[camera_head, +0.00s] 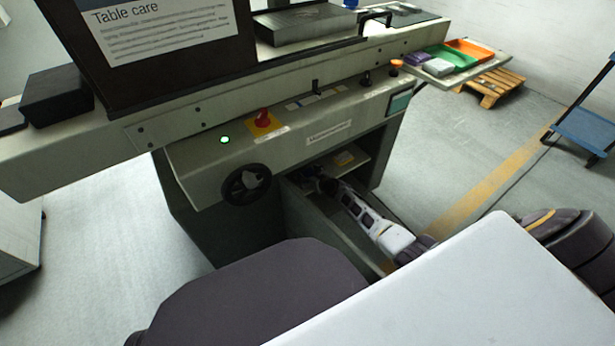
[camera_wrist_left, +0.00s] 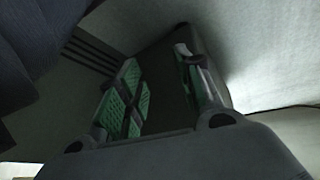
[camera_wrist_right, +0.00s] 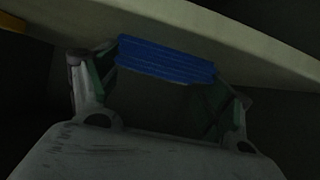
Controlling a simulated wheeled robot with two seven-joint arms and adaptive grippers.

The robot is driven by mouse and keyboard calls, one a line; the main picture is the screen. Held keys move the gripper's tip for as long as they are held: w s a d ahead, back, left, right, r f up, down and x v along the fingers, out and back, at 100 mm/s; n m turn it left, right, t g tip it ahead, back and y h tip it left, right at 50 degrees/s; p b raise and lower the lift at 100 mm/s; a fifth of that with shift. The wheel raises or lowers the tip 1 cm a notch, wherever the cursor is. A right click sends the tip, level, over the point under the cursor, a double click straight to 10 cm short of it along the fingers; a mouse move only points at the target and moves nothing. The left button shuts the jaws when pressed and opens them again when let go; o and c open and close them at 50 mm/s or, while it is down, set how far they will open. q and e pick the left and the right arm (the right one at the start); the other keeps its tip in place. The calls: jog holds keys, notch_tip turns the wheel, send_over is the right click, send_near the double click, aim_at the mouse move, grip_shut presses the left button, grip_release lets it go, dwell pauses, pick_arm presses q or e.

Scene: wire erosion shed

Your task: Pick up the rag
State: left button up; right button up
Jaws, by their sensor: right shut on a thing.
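The rag (camera_wrist_right: 165,60) shows in the right wrist view as a blue, ribbed, folded piece between the fingertips. My right gripper (camera_wrist_right: 166,72) is shut on it, one finger at each end. In the head view my right gripper (camera_head: 324,186) is inside the dark open compartment under the machine's front panel. The rag cannot be made out there. My left gripper (camera_wrist_left: 163,70) shows only in the left wrist view, with its green-padded fingers apart and nothing seen between them.
The machine (camera_head: 225,165) has a handwheel (camera_head: 247,185) and a red knob (camera_head: 264,117) on its front. A pale shelf (camera_head: 350,165) with a yellow item lies beside my right gripper. A side tray (camera_head: 495,68) holds green and orange bins.

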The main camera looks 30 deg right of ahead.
aim_at(308, 176)
jog(key=shift+r+p, duration=0.3)
jog(key=shift+r, duration=0.05)
notch_tip(308, 176, up, 3)
jog(key=shift+f+p, duration=0.1)
jog(key=shift+p, duration=0.9)
jog(key=shift+s+d, duration=0.1)
jog(key=shift+s, duration=0.25)
jog(key=s, duration=0.1)
jog(key=s+p, duration=0.1)
jog(key=shift+s+d, duration=0.2)
jog(key=shift+s, duration=0.15)
pick_arm(q)
jog(key=a+r, duration=0.1)
jog(key=a+r+g+y+p, duration=0.1)
jog(key=r, duration=0.1)
jog(key=a+r+g+p, duration=0.1)
jog(key=shift+s+r+y, duration=0.15)
jog(key=shift+s+y, duration=0.2)
jog(key=shift+y, duration=0.05)
pick_arm(e)
jog(key=s+d, duration=0.2)
jog(key=s, duration=1.2)
jog(key=shift+s, duration=0.25)
pick_arm(q)
jog(key=shift+s, duration=0.15)
